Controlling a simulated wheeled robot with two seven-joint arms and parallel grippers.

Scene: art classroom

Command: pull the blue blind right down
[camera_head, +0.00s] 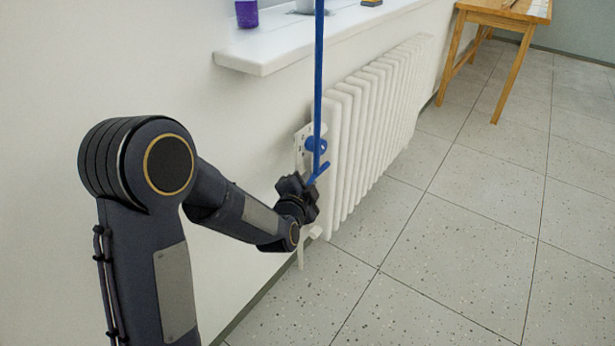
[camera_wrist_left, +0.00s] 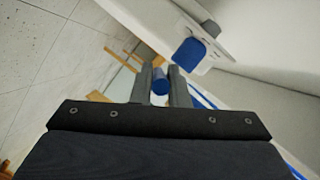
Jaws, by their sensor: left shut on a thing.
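The blue blind's cloth cannot be made out in either view. A blue rod (camera_head: 318,75) comes down from above the head view, past the front of the window sill, to a short blue handle at its lower end. My left gripper (camera_head: 314,180) is at that lower end, low beside the radiator. In the left wrist view its two fingers (camera_wrist_left: 160,75) are closed on a round blue piece (camera_wrist_left: 160,87), which seems to be the handle. The fingers hide part of it. My right gripper is in neither view.
A white radiator (camera_head: 375,105) stands along the wall right behind the gripper, under the white sill (camera_head: 262,62). A blue knob (camera_head: 315,145) sits on a pale plate at its near end. A purple cup (camera_head: 246,14) stands on the sill.

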